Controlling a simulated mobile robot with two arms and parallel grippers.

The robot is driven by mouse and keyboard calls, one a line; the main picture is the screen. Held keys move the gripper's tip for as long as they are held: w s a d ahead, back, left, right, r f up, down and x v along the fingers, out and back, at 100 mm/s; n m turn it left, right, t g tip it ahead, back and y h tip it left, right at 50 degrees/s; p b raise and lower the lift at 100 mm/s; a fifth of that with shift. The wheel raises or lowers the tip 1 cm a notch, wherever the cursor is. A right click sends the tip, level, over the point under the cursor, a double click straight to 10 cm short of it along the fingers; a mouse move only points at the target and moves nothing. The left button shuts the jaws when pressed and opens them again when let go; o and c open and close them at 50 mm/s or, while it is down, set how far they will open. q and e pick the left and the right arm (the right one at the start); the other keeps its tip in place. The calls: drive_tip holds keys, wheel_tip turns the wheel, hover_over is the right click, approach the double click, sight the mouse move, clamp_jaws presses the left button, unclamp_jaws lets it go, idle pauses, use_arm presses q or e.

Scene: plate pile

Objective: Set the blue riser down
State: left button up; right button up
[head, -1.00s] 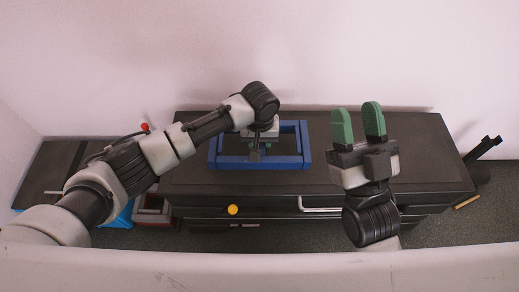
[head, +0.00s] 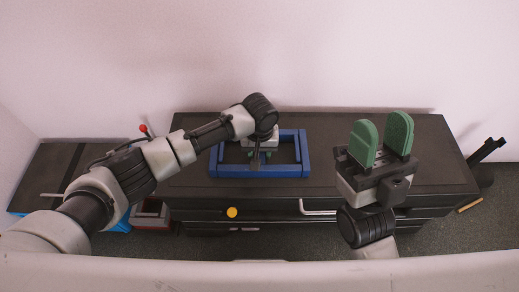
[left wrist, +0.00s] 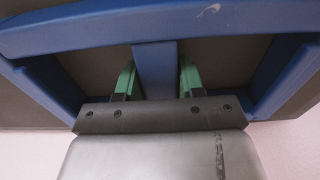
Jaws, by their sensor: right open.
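The blue riser (head: 228,171) is an open rectangular frame with a middle bar, level at the cabinet top (head: 420,160). I cannot tell whether it touches the top or sits just above it. My left gripper (head: 260,155) points down at the riser's middle. In the left wrist view its green fingers (left wrist: 157,75) lie on either side of the blue middle bar (left wrist: 156,60), close against it; part of the grip is hidden by the wrist. My right gripper (head: 382,138) is open and empty, fingers up, in front of the cabinet's right part.
The cabinet top is clear to the left and right of the riser. A yellow knob (head: 232,212) and a pale handle (head: 319,208) are on its front. A dark surface (head: 45,170) and a red-grey bin (head: 151,216) stand left. A white wall is close behind.

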use_arm(q)
drive_tip(key=o, duration=0.3)
